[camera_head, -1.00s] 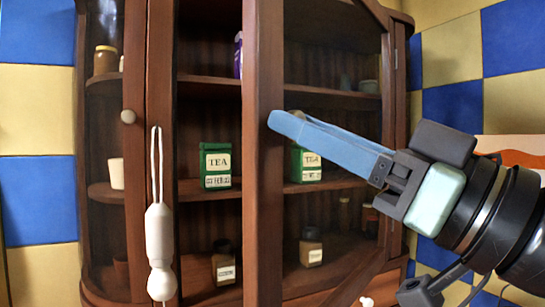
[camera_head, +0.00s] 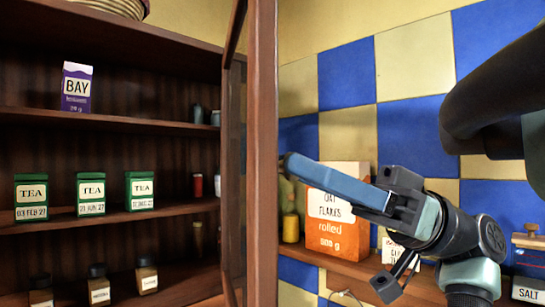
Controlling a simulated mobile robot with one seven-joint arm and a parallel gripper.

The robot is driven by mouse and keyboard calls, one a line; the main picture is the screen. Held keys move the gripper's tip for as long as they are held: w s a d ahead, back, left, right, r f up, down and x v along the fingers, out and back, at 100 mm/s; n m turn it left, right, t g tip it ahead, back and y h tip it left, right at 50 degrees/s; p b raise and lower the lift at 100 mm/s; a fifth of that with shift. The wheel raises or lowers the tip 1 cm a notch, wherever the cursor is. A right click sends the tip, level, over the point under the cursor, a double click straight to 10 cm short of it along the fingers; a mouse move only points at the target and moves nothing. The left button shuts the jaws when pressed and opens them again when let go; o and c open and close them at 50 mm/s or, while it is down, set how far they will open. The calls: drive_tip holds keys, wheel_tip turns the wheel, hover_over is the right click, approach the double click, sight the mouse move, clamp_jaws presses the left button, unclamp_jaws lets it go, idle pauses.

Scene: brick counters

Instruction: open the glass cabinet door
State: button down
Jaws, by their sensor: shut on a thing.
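The glass cabinet door (camera_head: 262,150) stands wide open and shows almost edge-on, with its dark wooden frame upright in the middle of the view. My gripper (camera_head: 291,162) comes in from the right, its blue fingers at the right side of the door frame. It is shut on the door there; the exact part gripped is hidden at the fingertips. The cabinet interior (camera_head: 110,160) left of the door is exposed, with shelves in plain view.
On the shelves are a purple BAY box (camera_head: 77,87), several green TEA tins (camera_head: 91,193) and small jars (camera_head: 146,276). Behind my gripper, an orange oat flakes box (camera_head: 330,235) stands on a wooden shelf (camera_head: 365,268) by the tiled wall. A SALT container (camera_head: 528,290) is at far right.

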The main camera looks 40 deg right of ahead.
drive_tip(key=shift+s+d+n+g, duration=0.15)
drive_tip(key=shift+s+d+g, duration=0.05)
drive_tip(key=shift+d, duration=0.3)
drive_tip(key=shift+s+d+n+g, duration=0.15)
drive_tip(key=shift+d+g, duration=0.05)
drive_tip(key=shift+d, duration=0.25)
drive_tip(key=c, duration=0.6)
unclamp_jaws()
drive_tip(key=shift+d, duration=0.1)
drive_tip(key=shift+b+v, duration=1.05)
drive_tip(key=shift+v, duration=2.65)
